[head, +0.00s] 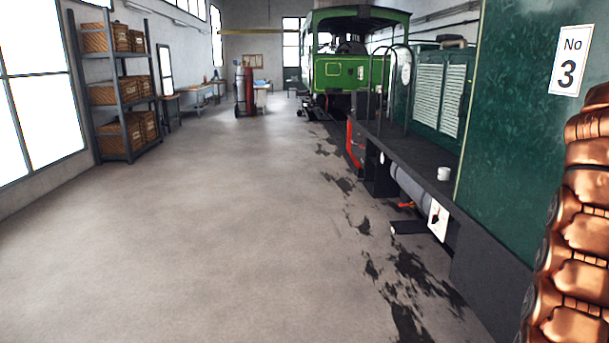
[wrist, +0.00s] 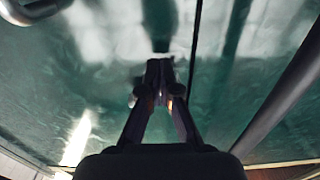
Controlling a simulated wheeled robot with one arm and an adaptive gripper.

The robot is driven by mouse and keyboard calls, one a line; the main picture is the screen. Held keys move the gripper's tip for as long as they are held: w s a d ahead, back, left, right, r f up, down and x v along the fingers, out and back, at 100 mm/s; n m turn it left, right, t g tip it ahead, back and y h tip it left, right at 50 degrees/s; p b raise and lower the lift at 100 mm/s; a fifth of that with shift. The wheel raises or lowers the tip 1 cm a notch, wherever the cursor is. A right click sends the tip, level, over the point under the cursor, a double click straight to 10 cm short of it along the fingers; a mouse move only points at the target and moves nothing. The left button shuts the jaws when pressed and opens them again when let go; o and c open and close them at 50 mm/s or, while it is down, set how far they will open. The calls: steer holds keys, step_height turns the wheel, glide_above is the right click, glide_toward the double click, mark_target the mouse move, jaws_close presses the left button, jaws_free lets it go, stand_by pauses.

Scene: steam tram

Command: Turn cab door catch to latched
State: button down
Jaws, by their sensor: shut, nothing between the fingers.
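My gripper (wrist: 160,70) is in the wrist view, its fingers shut and empty, with the tips close to a glossy green panel (wrist: 90,75). I cannot tell whether the tips touch the panel. A dark upright seam (wrist: 194,40) runs just right of the fingertips. A dark shape (wrist: 160,22) lies straight beyond the tips; I cannot tell whether it is the cab door catch or a reflection. The catch's position is not readable. In the head view the green side panel (head: 520,130) with a No 3 plate (head: 570,60) stands at the right; my gripper is not seen there.
A dark rail (wrist: 285,95) slants at the right of the wrist view, and another bar (wrist: 35,10) is at top left. A shelf with baskets (head: 118,85) stands left. The middle floor is clear.

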steer(key=shift+f, duration=0.15)
steer(key=a+b, duration=0.3)
steer(key=a, duration=0.3)
steer(key=shift+f+b, duration=0.2)
steer(key=shift+b, duration=0.2)
steer(key=shift+s+r, duration=0.1)
steer(key=shift+s, duration=0.05)
steer(key=s+r+n+b, duration=0.1)
steer(key=s+r+n, duration=0.2)
steer(key=n, duration=0.9)
steer(key=s, duration=0.3)
steer(key=shift+a, duration=0.25)
